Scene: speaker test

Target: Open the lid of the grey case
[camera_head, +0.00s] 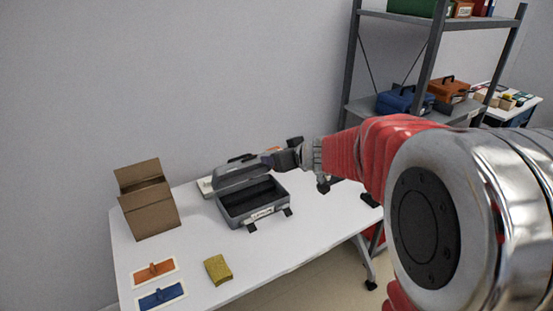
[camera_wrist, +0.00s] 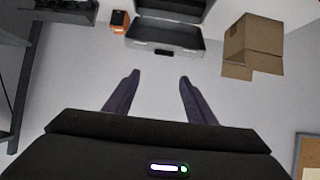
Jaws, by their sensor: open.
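The grey case (camera_head: 254,205) stands on the white table with its lid (camera_head: 240,174) raised and leaning back, so its dark inside shows. A white label and latches are on its front. In the wrist view the open case (camera_wrist: 165,36) is at the top, beyond my fingertips, with the lid cut off by the frame edge. My gripper (camera_wrist: 158,76) is open, with nothing between its two dark fingers. In the head view my gripper (camera_head: 281,158) is at the right of the lid and overlaps its edge; I cannot tell there whether they touch.
A cardboard box (camera_head: 148,206) stands left of the case. A metal shelf (camera_head: 432,60) with a blue toolbox (camera_head: 402,101) stands behind at right.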

